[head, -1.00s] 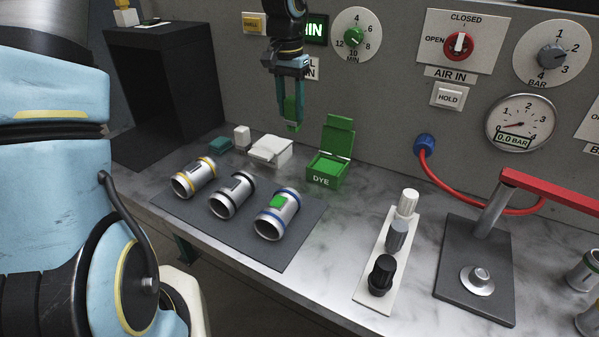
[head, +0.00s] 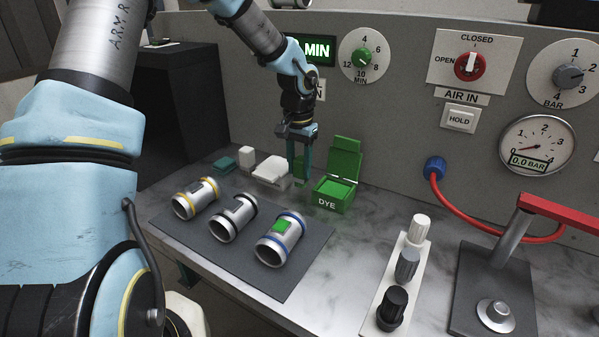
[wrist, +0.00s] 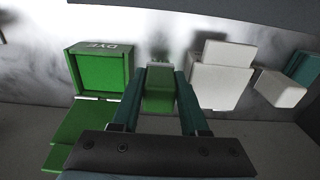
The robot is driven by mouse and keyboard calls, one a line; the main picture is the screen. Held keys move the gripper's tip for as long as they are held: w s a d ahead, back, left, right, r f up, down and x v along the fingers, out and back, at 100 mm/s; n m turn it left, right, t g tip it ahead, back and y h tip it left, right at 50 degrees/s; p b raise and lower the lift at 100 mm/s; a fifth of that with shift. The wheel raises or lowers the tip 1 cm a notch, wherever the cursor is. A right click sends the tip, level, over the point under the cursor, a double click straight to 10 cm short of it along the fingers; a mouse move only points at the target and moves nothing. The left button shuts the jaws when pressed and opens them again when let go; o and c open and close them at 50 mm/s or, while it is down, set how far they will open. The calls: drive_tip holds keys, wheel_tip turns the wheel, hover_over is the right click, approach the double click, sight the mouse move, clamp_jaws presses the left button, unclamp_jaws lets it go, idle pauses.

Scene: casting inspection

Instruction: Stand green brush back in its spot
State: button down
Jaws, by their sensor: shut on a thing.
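My gripper (head: 299,170) is shut on the green brush (wrist: 159,88), which points down between the two teal fingers. In the head view the brush (head: 300,168) is mostly hidden by the near finger. The gripper is low over the back of the counter, between the open green DYE box (head: 334,196) and the white box (head: 273,168). In the wrist view the brush has the DYE box (wrist: 101,75) on its left and the white box (wrist: 220,80) on its right. I cannot tell whether the brush's lower end touches the counter.
Three metal cylinders lie on a dark mat (head: 225,253) in front; the blue-banded cylinder (head: 281,238) has a green patch. A strip with three knobs (head: 407,265) is to the right. The panel wall (head: 400,110) stands close behind the gripper.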

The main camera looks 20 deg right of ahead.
drive_tip(key=shift+f, duration=1.05)
drive_tip(key=shift+f, duration=0.2)
drive_tip(key=shift+c, duration=2.1)
unclamp_jaws()
drive_tip(key=shift+r, duration=0.1)
wheel_tip(320, 180, up, 12)
drive_tip(key=shift+s+a+r+b, duration=0.1)
drive_tip(key=shift+a+b, duration=0.05)
drive_tip(key=shift+b, duration=0.6)
drive_tip(key=a+f+n, duration=0.1)
drive_tip(key=a, duration=0.4)
drive_tip(key=s+a+f+n, duration=0.1)
drive_tip(key=a, duration=0.4)
drive_tip(key=s+a+n, duration=0.1)
drive_tip(key=a, duration=0.4)
drive_tip(key=shift+a+f+n+y, duration=0.3)
drive_tip(key=shift+a+f, duration=0.05)
drive_tip(key=shift+f, duration=0.05)
drive_tip(key=s+a+f+n+t, duration=0.1)
drive_tip(key=s+a+n, duration=0.4)
drive_tip(key=a, duration=0.9)
drive_tip(key=s+f, duration=0.1)
drive_tip(key=s, duration=0.2)
drive_tip(key=shift+a, duration=0.3)
